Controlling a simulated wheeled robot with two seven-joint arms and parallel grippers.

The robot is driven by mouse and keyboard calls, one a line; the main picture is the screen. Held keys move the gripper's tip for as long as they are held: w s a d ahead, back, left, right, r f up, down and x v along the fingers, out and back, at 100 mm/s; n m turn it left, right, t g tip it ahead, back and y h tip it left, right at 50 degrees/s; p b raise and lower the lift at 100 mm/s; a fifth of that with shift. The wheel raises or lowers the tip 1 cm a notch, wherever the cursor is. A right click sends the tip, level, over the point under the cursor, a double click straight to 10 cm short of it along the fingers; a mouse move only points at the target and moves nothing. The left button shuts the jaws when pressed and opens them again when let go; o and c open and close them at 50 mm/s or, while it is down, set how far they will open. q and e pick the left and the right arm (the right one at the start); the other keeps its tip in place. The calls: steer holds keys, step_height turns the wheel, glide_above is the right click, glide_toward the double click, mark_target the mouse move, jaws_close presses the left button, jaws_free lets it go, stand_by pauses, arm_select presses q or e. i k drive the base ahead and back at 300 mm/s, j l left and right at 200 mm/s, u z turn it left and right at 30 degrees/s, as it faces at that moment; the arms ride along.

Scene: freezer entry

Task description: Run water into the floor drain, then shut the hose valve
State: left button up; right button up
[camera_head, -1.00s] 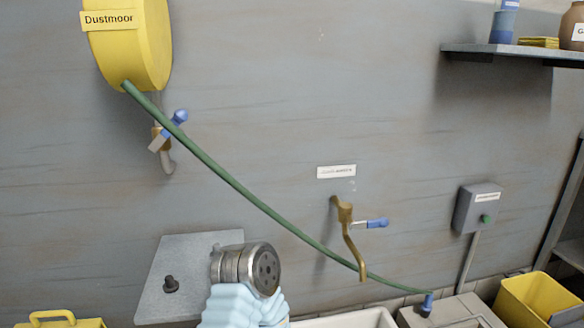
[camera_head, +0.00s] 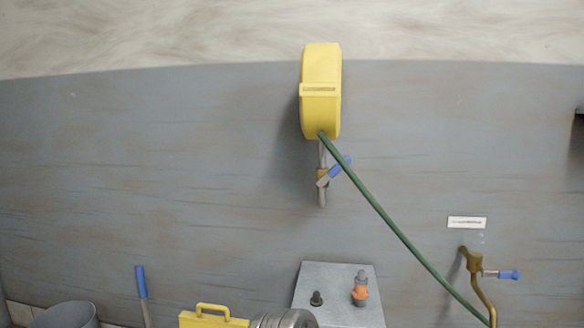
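A yellow hose reel (camera_head: 321,105) hangs on the grey wall. A green hose (camera_head: 395,230) runs from its underside down to the right and out of the bottom of the picture. Below the reel is a brass valve (camera_head: 322,178) with a blue lever (camera_head: 340,167) set at a slant. A brass tap (camera_head: 473,262) with a blue-ended lever (camera_head: 508,274) is on the wall at the lower right, under a white label. The floor drain and the hose's far end are out of view. Neither gripper's fingers are in view.
A grey metal plate (camera_head: 338,296) carries a black knob (camera_head: 316,298) and an orange-and-grey fitting (camera_head: 360,289). A yellow case (camera_head: 211,317) with a handle, a blue-handled tool (camera_head: 141,283) and a grey bucket (camera_head: 66,316) stand at the lower left. The wall left of the reel is bare.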

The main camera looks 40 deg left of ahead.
mark_target(335, 170)
steer(key=l+u, duration=0.2)
steer(key=u, duration=0.2)
steer(key=i+l+u, duration=0.1)
steer(key=l+u, duration=0.4)
steer(key=u, duration=0.25)
steer(key=l+u, duration=0.2)
steer(key=u, duration=0.2)
